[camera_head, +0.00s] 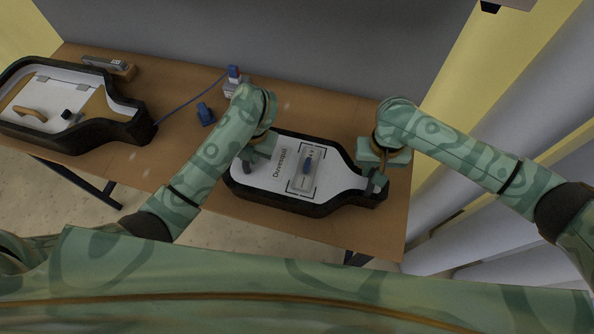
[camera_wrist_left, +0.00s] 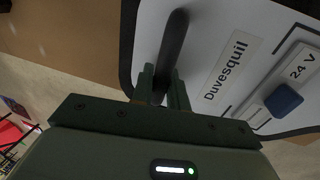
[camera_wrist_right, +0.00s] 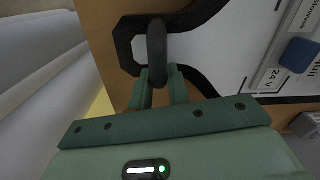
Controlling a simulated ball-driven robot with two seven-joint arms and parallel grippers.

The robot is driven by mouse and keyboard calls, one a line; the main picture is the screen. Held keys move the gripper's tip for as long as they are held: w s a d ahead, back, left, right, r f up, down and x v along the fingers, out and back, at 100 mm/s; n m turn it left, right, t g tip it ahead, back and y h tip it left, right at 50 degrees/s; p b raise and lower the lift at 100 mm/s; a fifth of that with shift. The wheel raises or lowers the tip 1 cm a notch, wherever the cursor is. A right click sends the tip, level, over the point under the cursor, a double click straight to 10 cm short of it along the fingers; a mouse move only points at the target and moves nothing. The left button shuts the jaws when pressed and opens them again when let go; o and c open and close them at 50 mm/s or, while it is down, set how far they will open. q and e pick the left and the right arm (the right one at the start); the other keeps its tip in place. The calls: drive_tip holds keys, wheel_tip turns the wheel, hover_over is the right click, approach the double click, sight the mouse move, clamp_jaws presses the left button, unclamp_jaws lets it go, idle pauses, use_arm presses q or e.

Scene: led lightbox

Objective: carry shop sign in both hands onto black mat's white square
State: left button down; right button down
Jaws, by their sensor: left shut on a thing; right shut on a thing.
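A bottle-shaped sign (camera_head: 262,178) with a white face and thick black rim is over the table's right half. Its label reads "Duvesquil". My left gripper (camera_head: 248,165) is shut on a dark bar handle (camera_wrist_left: 172,45) at the sign's wide end. My right gripper (camera_head: 376,180) is shut on another dark handle (camera_wrist_right: 157,45) at the narrow neck end. I cannot tell whether the sign rests on the table or is slightly raised. A grey module marked "24 V" with a blue part (camera_head: 308,164) sits on its face between black corner marks. I make out no separate black mat.
Another bottle-shaped black-rimmed piece (camera_head: 143,130) lies at the table's left, with a tan handle (camera_head: 30,113). A grey block (camera_head: 108,66) is at the back left.

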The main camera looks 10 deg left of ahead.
use_arm(q)
drive_tip(key=shift+w+a+r, duration=0.1)
drive_tip(key=shift+w+r, duration=0.05)
drive_tip(key=shift+w, duration=0.05)
use_arm(e)
drive_tip(key=shift+w+r, duration=0.1)
drive_tip(key=shift+r, duration=0.05)
